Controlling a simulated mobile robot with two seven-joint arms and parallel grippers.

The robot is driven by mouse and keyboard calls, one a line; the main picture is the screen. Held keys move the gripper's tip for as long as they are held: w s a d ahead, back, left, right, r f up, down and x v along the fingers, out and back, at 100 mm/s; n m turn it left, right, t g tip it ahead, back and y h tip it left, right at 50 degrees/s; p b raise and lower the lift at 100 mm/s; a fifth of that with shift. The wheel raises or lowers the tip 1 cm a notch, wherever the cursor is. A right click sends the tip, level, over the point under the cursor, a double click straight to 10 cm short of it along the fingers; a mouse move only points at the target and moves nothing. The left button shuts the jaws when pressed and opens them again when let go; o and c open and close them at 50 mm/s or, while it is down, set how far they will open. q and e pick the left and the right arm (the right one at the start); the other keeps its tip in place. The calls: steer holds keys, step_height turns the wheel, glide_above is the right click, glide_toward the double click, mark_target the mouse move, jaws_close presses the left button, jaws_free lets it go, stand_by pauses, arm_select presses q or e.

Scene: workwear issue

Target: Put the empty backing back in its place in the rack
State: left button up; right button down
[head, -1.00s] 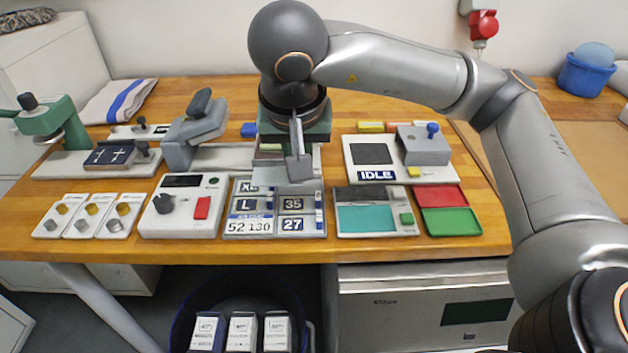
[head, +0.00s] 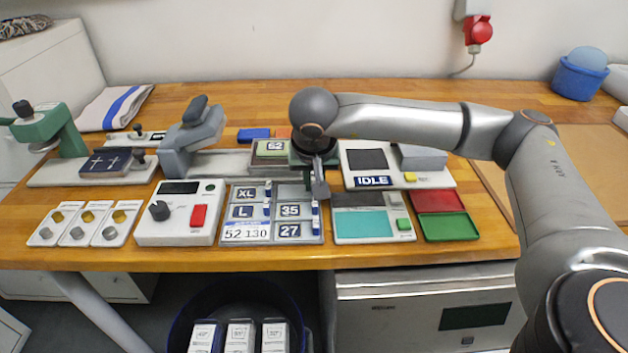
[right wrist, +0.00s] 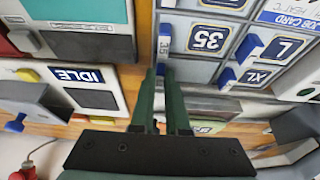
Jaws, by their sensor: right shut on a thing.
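The rack (head: 272,243) is a grey tray near the bench's front edge with tiles marked XL, L, 35 and 27; its top right place (head: 291,191) looks plain grey. My right gripper (head: 319,190) is low over that place's right edge. Its green fingers (right wrist: 160,92) are shut on the empty backing, which is mostly hidden between them. Whether the backing touches the rack is unclear. My left gripper is out of view.
A control box with a red switch (head: 198,215) stands left of the rack. A teal pad unit (head: 362,222) and red and green trays (head: 450,227) are on the right. A grey press (head: 190,137) stands behind left.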

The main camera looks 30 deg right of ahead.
steer(key=shift+f, duration=0.1)
steer(key=shift+f, duration=0.15)
steer(key=c, duration=1.1)
jaws_free()
steer(key=shift+o, duration=0.9)
steer(key=shift+s+a+r, duration=0.1)
steer(key=shift+r, duration=0.5)
steer(key=v, duration=1.1)
steer(key=shift+s, duration=0.15)
steer(key=shift+a+r, duration=0.1)
